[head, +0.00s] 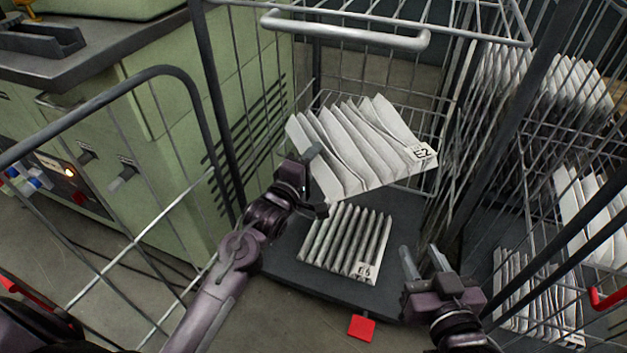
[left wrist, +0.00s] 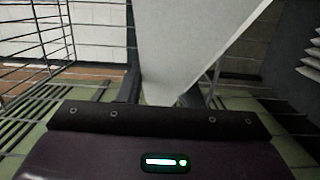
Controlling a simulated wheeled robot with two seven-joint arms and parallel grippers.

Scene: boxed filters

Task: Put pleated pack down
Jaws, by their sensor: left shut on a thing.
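A white pleated pack labelled E2 (head: 365,145) is held up and tilted inside the wire cage cart. My left gripper (head: 313,180) is shut on its left edge. In the left wrist view the pack (left wrist: 190,45) fills the upper middle as a pale sheet rising from the jaws (left wrist: 165,103). A second pleated pack labelled E6 (head: 345,240) lies flat on the cart's dark base (head: 285,240), below and in front of the held pack. My right gripper (head: 427,262) is open and empty to the right of the E6 pack, with its two fingers apart.
Wire cage walls (head: 440,110) stand behind and to the right. A neighbouring cage on the right holds more pleated packs (head: 545,85). A green machine (head: 180,130) stands at the left, and an open wire gate (head: 130,85) is in front of it. A red tab (head: 361,327) sits at the cart's front edge.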

